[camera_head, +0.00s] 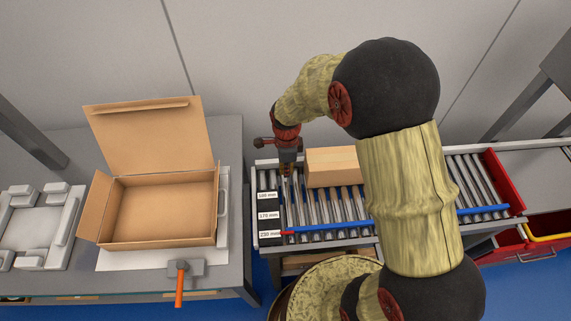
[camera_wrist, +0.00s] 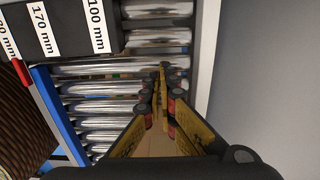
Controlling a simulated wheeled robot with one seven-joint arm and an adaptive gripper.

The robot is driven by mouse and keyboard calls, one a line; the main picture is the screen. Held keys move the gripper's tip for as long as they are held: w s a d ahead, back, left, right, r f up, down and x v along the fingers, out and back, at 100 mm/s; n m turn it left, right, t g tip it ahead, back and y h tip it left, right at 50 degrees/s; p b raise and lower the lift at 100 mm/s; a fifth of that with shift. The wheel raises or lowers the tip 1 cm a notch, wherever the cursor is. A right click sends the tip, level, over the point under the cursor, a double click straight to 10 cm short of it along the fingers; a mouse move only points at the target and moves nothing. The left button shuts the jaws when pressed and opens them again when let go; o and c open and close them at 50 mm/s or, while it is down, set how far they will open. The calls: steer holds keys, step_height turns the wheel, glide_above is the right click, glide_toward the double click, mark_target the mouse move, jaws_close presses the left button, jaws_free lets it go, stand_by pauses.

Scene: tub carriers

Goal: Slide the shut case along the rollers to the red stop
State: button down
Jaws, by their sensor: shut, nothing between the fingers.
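The shut case (camera_head: 334,166) is a plain tan cardboard box lying on the rollers (camera_head: 318,206), near their left end and back side. My arm hides its right end. In the wrist view a tan patch of the case (camera_wrist: 156,146) shows between the bases of my fingers. My gripper (camera_head: 287,172) is shut and empty, pointing down over the rollers just left of the case; its fingertips also show in the wrist view (camera_wrist: 162,82). I cannot tell whether it touches the case. The red stop (camera_head: 503,182) stands across the right end of the rollers.
A blue rail (camera_head: 484,210) runs along the front. A black block with size labels (camera_head: 269,216) closes the left end. An open cardboard box (camera_head: 157,208) stands on the left bench, beside an orange-handled clamp (camera_head: 180,283). Rollers before the stop look clear where visible.

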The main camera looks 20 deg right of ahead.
steer(key=shift+s+d+r, duration=0.15)
steer(key=shift+d, duration=0.75)
steer(key=shift+s+d+r, duration=0.1)
steer(key=shift+s+d, duration=0.05)
steer(key=shift+d, duration=0.75)
steer(key=s+d+p, duration=0.2)
steer(key=s+d, duration=0.1)
steer(key=d, duration=1.2)
steer(key=s+d+p, duration=0.2)
steer(key=s+d, duration=0.1)
steer(key=d, duration=1.2)
steer(key=s+d+p, duration=0.2)
steer(key=s+d, duration=0.1)
steer(key=d, duration=1.2)
step_height(320, 180, up, 12)
